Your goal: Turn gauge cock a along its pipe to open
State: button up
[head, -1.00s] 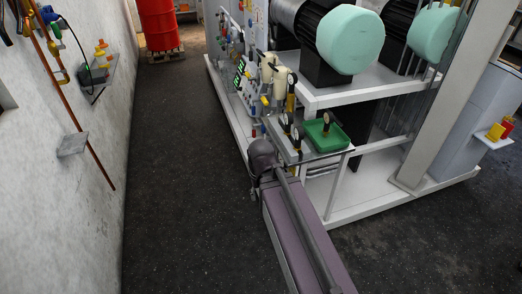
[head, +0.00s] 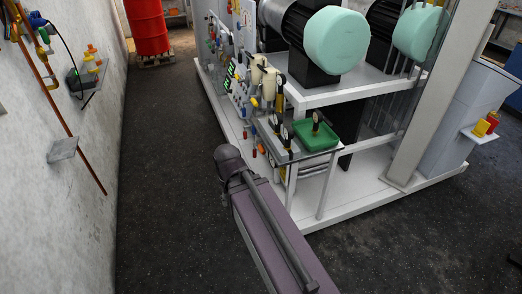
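Small cocks with coloured handles and black gauges line the near side of the pump skid in the head view. A group of gauges (head: 286,133) stands on the skid's corner, beside a green tray (head: 317,137). An orange handle (head: 262,149) and blue and red handles hang below and left of them. I cannot tell which one is gauge cock a, or how its handle lies to its pipe. My purple-grey arm reaches up from the bottom, its rounded joint on the floor side of the skid. My gripper is not visible.
The white skid frame (head: 345,212) carries motors with pale green ends (head: 350,40). A wall with a copper pipe (head: 62,110) and small shelf (head: 62,149) is on the left. A red drum (head: 147,27) stands at the back. The dark floor aisle (head: 160,130) is clear.

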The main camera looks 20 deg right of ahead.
aim_at(260, 147)
jog(key=z, duration=0.15)
jog(key=i, duration=0.8)
jog(key=z, duration=0.55)
